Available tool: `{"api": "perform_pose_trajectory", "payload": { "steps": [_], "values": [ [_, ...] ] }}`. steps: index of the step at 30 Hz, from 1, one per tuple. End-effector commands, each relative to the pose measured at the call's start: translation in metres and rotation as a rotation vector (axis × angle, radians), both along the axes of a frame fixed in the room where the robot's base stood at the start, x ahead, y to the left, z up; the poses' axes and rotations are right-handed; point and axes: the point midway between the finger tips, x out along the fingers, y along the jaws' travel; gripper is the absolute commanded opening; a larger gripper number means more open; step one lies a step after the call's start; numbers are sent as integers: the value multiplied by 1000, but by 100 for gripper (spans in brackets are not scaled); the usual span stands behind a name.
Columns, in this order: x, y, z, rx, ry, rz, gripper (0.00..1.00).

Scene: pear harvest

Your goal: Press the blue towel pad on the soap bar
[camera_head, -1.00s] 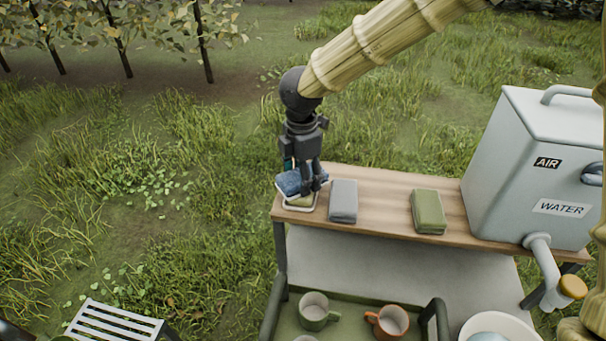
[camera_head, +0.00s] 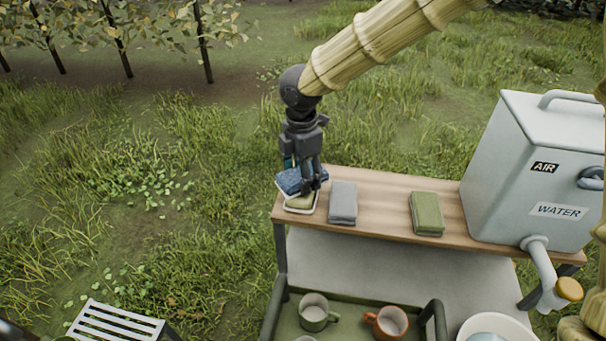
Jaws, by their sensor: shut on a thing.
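My gripper (camera_head: 311,185) points down at the left end of the wooden shelf. It is shut on the blue towel pad (camera_head: 290,181), which shows on both sides of the fingers. Just under the pad is the soap bar (camera_head: 300,202), olive-yellow, in a white dish (camera_head: 291,209). The pad overlaps the soap in this view and hides its back part. I cannot tell for certain whether the pad touches the soap.
A grey folded towel (camera_head: 343,203) lies close right of the dish, and a green one (camera_head: 427,213) farther right on the shelf (camera_head: 385,205). A large water tank (camera_head: 530,175) stands at the right end. Mugs (camera_head: 314,312) sit in a tray below.

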Motion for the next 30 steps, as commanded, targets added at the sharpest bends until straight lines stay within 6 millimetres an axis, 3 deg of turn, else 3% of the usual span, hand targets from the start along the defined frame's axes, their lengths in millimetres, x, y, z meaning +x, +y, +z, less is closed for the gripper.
{"api": "perform_pose_trajectory", "payload": {
  "steps": [24,30],
  "values": [
    [0,0,53,1,-1,0,41],
    [0,0,56,1,-1,0,41]
  ]
}}
